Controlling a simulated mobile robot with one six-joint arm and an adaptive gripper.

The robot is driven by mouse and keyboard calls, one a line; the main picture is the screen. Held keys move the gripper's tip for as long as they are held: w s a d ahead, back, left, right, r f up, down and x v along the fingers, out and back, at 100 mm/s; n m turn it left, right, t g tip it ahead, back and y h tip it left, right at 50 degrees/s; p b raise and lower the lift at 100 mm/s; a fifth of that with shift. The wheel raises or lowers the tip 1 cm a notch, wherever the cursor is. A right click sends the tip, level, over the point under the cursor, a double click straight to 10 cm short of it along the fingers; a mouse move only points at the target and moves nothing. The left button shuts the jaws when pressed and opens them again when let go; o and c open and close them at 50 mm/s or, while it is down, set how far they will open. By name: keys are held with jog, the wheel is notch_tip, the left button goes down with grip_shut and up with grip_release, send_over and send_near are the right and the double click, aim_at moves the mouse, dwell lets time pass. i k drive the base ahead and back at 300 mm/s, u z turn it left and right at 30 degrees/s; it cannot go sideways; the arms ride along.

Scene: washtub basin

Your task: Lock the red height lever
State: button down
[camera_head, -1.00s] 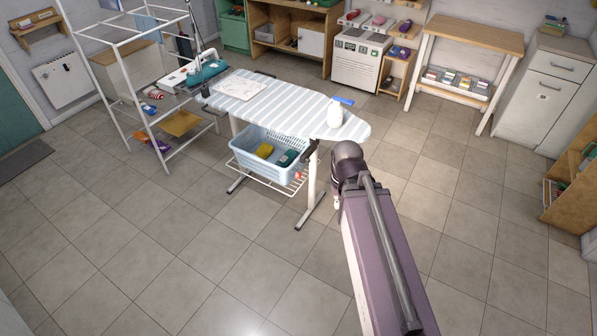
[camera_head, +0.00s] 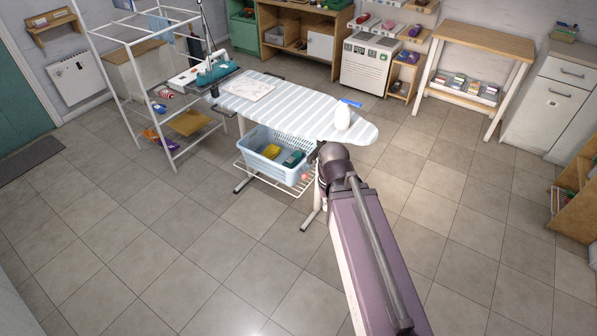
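The ironing board (camera_head: 290,105) with a striped cover stands in mid-room on white legs. A small red spot (camera_head: 305,177) shows under its right part, beside the basket; it may be the height lever, but it is too small to tell or to read its position. My arm (camera_head: 370,245) reaches from the lower right up to a dark joint (camera_head: 335,160) at the board's near edge. This joint covers the upper part of the right leg. My gripper's fingers are hidden behind my arm, so I cannot see whether they touch anything.
A blue basket (camera_head: 262,160) sits on the rack under the board. A white bottle (camera_head: 342,118), a blue item and an iron (camera_head: 217,72) are on top. A white drying rack (camera_head: 125,75) stands left. The tiled floor in front is clear.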

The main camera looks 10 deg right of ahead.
aim_at(304, 175)
jog(key=u, duration=0.3)
jog(key=i, duration=1)
jog(key=u, duration=0.05)
